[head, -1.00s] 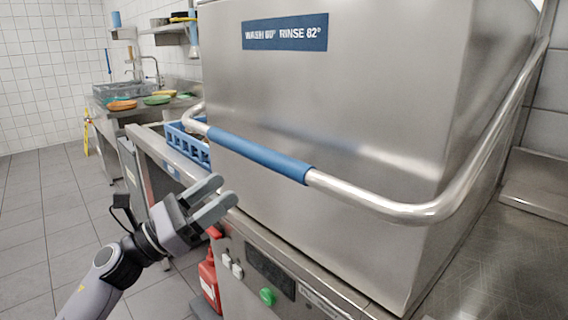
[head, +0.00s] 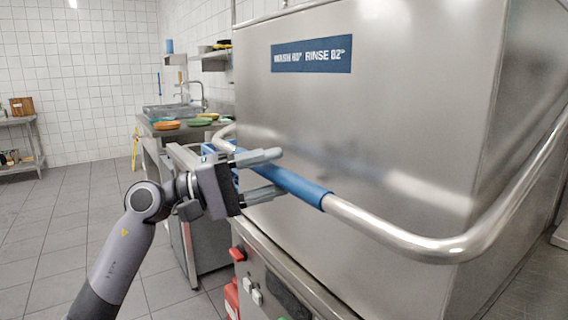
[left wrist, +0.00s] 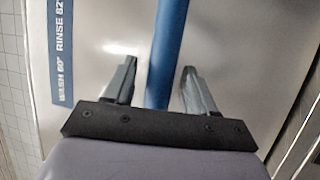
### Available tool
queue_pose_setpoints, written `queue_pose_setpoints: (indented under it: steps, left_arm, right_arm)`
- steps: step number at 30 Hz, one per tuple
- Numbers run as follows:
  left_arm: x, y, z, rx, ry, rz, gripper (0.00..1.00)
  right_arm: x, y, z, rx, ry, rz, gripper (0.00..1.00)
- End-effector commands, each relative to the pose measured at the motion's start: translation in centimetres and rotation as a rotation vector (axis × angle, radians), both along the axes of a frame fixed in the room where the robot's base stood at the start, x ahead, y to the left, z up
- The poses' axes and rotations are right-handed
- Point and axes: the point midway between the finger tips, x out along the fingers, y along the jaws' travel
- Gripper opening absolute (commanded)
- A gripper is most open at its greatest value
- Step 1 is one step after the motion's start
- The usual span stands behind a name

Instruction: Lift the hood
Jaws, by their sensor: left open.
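The hood (head: 375,120) is a large steel box with a blue label reading WASH and RINSE; it stands down on the dishwasher body. Its handle is a bent steel bar (head: 400,238) with a blue grip sleeve (head: 300,186) along the front. My left gripper (head: 282,173) is open, with one finger above and one below the blue sleeve in the head view. In the left wrist view the blue sleeve (left wrist: 166,50) runs between the two spread fingers (left wrist: 158,82), with gaps on both sides. My right gripper is not in view.
Below the hood is a control front with a green button and switches (head: 254,290). A sink counter with coloured plates (head: 200,122) is behind. The tiled floor (head: 60,240) at left is clear.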

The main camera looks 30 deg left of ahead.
Motion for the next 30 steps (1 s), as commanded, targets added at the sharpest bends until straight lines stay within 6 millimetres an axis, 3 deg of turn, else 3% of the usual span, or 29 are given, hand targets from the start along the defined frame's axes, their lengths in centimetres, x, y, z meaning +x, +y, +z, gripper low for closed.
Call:
queue_pose_setpoints:
  steps: [6,16,17,21,22,30]
  left_arm:
    - [1.5,-1.5,0.5,-0.002,0.001,0.0,0.56]
    - [1.8,-1.8,0.4,-0.002,0.001,0.0,0.56]
    - [1.8,-1.8,0.4,-0.002,0.001,0.0,0.49]
    - [1.8,-1.8,0.4,-0.002,0.001,0.0,0.04]
    - [1.8,-1.8,0.4,-0.001,0.001,0.0,0.0]
    - [1.5,-1.7,1.5,-0.001,-0.001,0.0,0.0]
  right_arm:
    - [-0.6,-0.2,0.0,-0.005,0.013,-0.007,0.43]
    - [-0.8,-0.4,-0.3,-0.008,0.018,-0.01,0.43]
    - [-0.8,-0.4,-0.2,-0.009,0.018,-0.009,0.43]
    - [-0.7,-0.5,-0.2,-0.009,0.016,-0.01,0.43]
    - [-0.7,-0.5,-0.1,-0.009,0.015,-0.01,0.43]
    - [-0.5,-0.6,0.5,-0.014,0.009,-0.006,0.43]
